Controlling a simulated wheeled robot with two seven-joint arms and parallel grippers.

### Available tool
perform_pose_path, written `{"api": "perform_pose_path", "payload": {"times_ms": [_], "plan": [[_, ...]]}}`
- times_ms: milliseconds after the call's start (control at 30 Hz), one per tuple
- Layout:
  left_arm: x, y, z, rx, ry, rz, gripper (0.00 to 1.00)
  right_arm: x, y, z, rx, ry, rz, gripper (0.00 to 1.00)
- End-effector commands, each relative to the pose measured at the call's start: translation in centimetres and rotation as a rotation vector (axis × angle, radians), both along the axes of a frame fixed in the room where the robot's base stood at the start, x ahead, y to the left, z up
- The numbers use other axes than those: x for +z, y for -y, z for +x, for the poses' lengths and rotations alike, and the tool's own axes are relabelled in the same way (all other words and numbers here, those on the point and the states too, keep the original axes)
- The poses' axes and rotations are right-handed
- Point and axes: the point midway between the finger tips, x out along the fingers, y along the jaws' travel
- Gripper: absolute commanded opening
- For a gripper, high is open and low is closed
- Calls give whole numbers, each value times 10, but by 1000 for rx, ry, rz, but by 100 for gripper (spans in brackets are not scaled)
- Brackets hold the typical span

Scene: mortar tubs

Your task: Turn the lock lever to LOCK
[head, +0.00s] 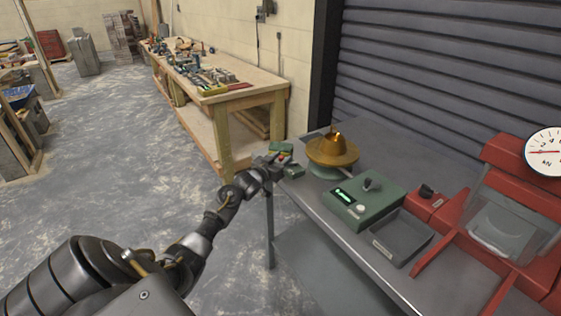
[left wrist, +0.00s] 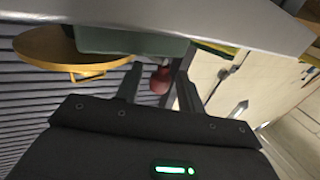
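A red ball knob (left wrist: 160,80), seemingly the end of the lock lever, shows in the left wrist view beside a green housing (left wrist: 130,41). In the head view the knob is a small red spot (head: 284,159) by the green parts (head: 291,170) at the bench's left corner, partly hidden by my gripper. My left gripper (head: 277,160) is at this corner. In the wrist view its fingers (left wrist: 159,88) stand apart with the knob between them and gaps on both sides. LOCK markings cannot be read. My right gripper is out of view.
A brass disc with a cone (head: 332,150) stands close right of my gripper. A green control box (head: 364,200), a grey tray (head: 401,238) and a red machine (head: 510,200) lie farther right on the grey bench (head: 305,185). Open floor lies left.

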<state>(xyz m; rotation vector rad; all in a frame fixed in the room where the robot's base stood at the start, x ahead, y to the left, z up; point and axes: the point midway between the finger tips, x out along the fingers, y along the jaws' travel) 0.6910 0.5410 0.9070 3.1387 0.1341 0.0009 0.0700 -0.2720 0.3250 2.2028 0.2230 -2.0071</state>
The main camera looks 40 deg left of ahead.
Motion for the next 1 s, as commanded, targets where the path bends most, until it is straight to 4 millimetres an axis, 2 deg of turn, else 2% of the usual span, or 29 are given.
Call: {"api": "perform_pose_path", "payload": {"times_ms": [167, 400, 600, 800, 1000], "plan": [[-2, 1, -16, 0, 0, 2, 38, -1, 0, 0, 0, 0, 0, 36], [-2, 5, -65, -1, -2, 2, 38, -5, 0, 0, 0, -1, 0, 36], [-2, 8, -96, -1, -1, 1, 38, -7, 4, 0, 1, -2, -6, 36], [-1, 9, -108, 0, -1, 0, 38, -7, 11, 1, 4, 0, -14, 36], [0, 9, -109, 0, -1, -1, 38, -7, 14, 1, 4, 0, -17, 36]]}}
